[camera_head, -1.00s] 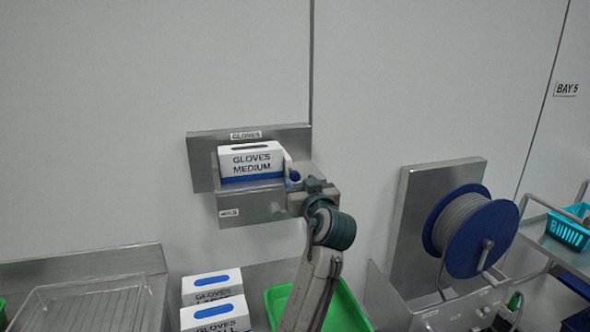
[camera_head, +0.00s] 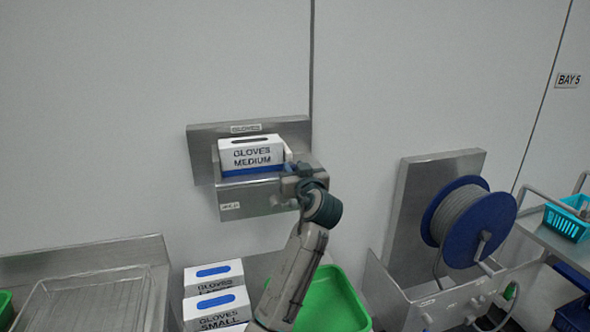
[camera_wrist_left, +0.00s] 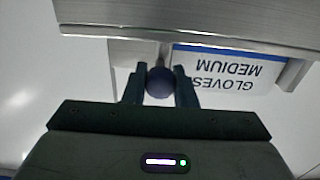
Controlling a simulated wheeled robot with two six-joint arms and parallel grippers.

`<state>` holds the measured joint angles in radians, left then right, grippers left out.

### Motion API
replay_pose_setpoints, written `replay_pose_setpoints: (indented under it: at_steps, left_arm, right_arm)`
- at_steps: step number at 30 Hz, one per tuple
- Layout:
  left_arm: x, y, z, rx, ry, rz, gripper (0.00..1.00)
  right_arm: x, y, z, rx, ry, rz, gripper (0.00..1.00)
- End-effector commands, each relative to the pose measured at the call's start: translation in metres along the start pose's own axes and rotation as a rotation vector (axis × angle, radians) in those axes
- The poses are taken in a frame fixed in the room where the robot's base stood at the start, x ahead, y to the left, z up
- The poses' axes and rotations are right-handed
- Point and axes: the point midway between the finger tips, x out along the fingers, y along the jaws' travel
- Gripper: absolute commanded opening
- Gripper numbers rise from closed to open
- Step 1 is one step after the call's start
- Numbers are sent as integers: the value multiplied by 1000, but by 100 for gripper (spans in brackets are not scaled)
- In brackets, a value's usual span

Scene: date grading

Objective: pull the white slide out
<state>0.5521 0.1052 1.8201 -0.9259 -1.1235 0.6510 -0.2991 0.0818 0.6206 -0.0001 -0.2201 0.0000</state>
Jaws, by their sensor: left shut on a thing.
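My left gripper (camera_head: 291,170) is at the right end of the steel glove holder on the wall. In the left wrist view the gripper (camera_wrist_left: 160,84) is shut on a round dark blue knob (camera_wrist_left: 159,83), with a finger on each side. A short rod runs from the knob to the holder. A white piece (camera_head: 287,152), perhaps the slide, stands beside the right end of the glove box; its lower part is hidden by the gripper. My right gripper is not in view.
The white GLOVES MEDIUM box (camera_head: 250,153) sits in the steel holder (camera_head: 250,200). Below are more glove boxes (camera_head: 214,288) and a green tray (camera_head: 335,300). A blue cable reel (camera_head: 485,232) stands right of my arm. The wall above is clear.

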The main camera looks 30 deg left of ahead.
Motion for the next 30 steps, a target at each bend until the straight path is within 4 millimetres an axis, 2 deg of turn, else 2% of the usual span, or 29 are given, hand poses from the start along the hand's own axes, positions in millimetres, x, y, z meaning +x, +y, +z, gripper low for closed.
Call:
replay_pose_setpoints:
  at_steps: [5,12,16,28,29,30]
  left_arm:
    - [0,5,2,-2,0,0,0]
    - [0,42,6,-4,0,2,0]
    - [0,57,3,-3,1,1,0]
    - [0,63,0,0,-1,0,0]
    - [0,63,0,0,-1,0,31]
    - [0,63,0,0,-1,0,38]
  right_arm:
    - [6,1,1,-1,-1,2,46]
    - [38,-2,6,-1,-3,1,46]
    - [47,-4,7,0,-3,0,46]
    - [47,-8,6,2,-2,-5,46]
    - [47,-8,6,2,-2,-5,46]
    - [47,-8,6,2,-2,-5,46]
